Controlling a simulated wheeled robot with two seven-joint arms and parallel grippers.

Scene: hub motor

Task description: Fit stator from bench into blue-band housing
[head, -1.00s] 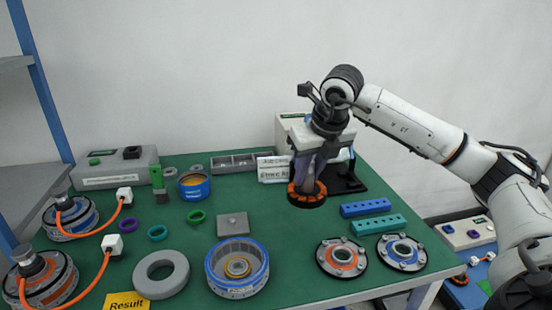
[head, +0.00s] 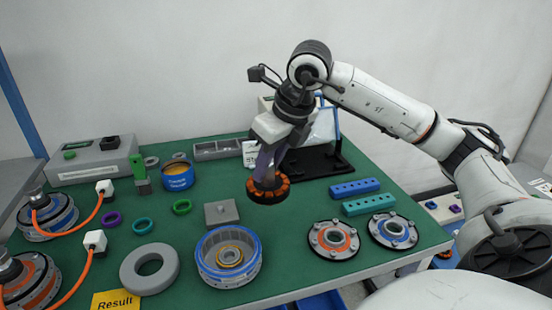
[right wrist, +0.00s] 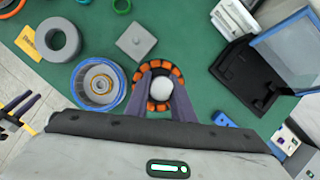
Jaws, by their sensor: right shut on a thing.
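The stator (head: 268,194) is a dark ring with orange coils. My right gripper (head: 267,178) is shut on it and holds it over the bench, behind and right of the blue-band housing. In the right wrist view the stator (right wrist: 172,78) sits between the purple fingers, around a pale round middle. The blue-band housing (head: 205,263) is an open round metal cup with a blue rim and a brass-coloured hub inside. It stands at the bench's front middle and also shows in the right wrist view (right wrist: 79,94), just left of the stator. My left gripper is not in view.
A grey square plate (head: 221,214) lies behind the housing and a grey ring (head: 132,281) lies to its left. Two covers, orange (head: 326,251) and blue (head: 383,240), lie to the right. A black stand (head: 320,163) is behind. Bare green bench separates these.

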